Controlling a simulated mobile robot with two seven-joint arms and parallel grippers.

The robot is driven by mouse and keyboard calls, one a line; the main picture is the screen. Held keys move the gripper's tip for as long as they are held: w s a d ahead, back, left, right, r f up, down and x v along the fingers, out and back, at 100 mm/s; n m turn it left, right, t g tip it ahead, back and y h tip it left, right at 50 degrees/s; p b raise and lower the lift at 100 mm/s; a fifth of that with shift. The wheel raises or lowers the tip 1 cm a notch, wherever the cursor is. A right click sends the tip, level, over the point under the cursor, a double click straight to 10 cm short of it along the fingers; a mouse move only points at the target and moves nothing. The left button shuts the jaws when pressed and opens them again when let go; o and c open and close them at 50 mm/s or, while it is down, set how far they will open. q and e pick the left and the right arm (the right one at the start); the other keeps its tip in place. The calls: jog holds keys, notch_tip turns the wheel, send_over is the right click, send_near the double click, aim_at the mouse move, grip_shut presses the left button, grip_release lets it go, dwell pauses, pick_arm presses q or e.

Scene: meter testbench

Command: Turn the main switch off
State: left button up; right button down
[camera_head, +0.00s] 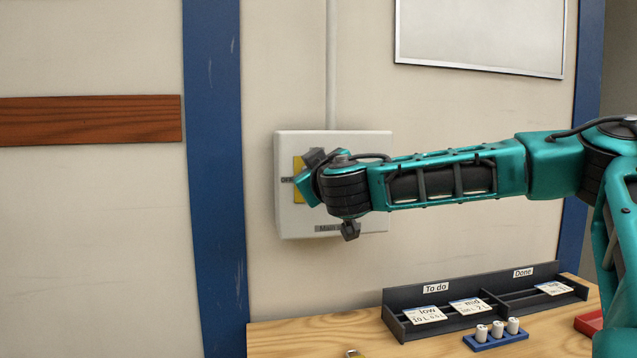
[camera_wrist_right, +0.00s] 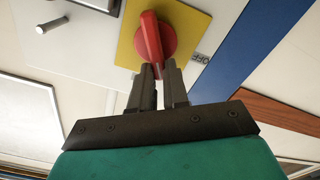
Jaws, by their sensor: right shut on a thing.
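The main switch box (camera_head: 355,142) is a pale box on the wall with a yellow plate (camera_head: 298,166) on its front. In the head view my right arm covers most of it, and the knob is hidden. The right wrist view shows the red knob (camera_wrist_right: 151,40) on the yellow plate (camera_wrist_right: 190,18), with an OFF label (camera_wrist_right: 201,60) beside it. My right gripper (camera_wrist_right: 158,72) is shut on the red knob's near end. My left gripper is in neither view.
Below the box, a wooden bench (camera_head: 290,338) carries a dark rack (camera_head: 395,312) marked To do and Done, holding cards. A blue holder (camera_head: 497,341) with several white cylinders stands in front. A red object (camera_head: 588,322) lies at the right. A conduit (camera_head: 331,70) runs up from the box.

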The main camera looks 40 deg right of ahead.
pick_arm(q)
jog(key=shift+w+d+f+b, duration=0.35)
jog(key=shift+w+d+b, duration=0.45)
jog(key=shift+b, duration=0.85)
pick_arm(e)
jog(key=shift+w+a+f+n, duration=0.15)
jog(key=shift+f+n, duration=0.25)
jog(key=shift+n, duration=1.55)
jog(key=shift+w+a+f+n, duration=0.1)
jog(key=shift+a+f+n, duration=0.2)
jog(key=shift+n, duration=1.6)
jog(key=shift+w+a+f+n, duration=0.1)
jog(key=shift+f+n, duration=0.35)
jog(key=shift+n, duration=1.5)
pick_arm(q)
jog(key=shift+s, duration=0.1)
pick_arm(e)
jog(key=c, duration=1.1)
grip_release()
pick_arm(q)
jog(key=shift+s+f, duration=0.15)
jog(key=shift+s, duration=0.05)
pick_arm(e)
jog(key=shift+s, duration=0.1)
